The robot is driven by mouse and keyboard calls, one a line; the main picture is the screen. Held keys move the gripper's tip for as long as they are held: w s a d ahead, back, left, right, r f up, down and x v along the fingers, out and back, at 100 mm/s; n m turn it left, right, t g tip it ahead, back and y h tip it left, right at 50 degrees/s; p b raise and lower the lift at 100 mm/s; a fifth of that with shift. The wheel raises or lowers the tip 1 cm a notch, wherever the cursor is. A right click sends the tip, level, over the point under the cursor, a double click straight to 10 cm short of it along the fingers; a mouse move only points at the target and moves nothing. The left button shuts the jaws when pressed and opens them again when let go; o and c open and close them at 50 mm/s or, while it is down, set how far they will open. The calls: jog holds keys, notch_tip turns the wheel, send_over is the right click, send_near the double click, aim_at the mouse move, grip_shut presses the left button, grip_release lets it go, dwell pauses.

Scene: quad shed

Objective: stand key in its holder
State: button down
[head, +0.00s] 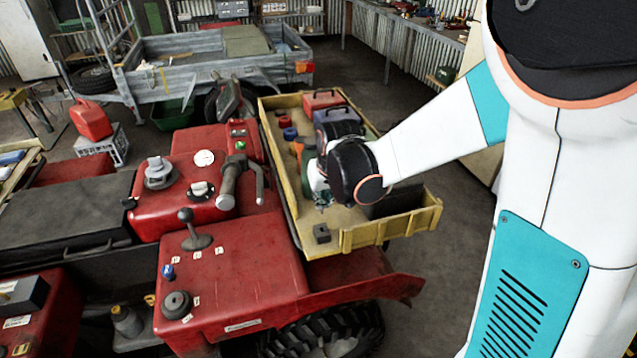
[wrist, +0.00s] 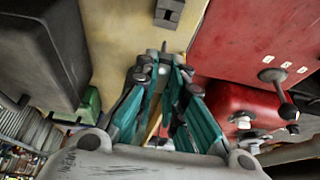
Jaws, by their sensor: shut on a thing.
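My gripper (head: 322,199) is over the yellow tray (head: 391,233), with its teal fingers pointing down. In the wrist view the fingers of my gripper (wrist: 163,65) are closed together on a small thin thing, seemingly the key (wrist: 164,46), whose tip just shows past the fingertips. The rest of the key is hidden between the fingers. A small dark block with a slot, which looks like the holder (head: 322,234), stands on the tray near its front edge. In the wrist view the holder (wrist: 169,12) is at the top, beyond the fingertips and apart from the key.
A large dark box (head: 394,203) stands in the tray, right of my gripper. Red and blue boxes and an orange tool (head: 297,150) are farther back. The red quad body (head: 235,268) with a lever (head: 194,232) is left of the tray. Bare tray floor surrounds the holder.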

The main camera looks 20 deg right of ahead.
jog(key=b, duration=0.4)
send_over(320, 226)
jog(key=s, duration=0.2)
jog(key=shift+w+f, duration=0.2)
jog(key=shift+f, duration=2.65)
jog(key=shift+f+b, duration=1.65)
jog(key=shift+f, duration=0.15)
jog(key=c, duration=1.6)
grip_release()
jog(key=shift+r, duration=0.15)
jog(key=v, duration=1.2)
jog(key=s+r+t, duration=0.2)
jog(key=s+r, duration=0.1)
jog(key=s, duration=1.5)
jog(key=shift+s+t, duration=0.25)
jog(key=shift+t, duration=0.15)
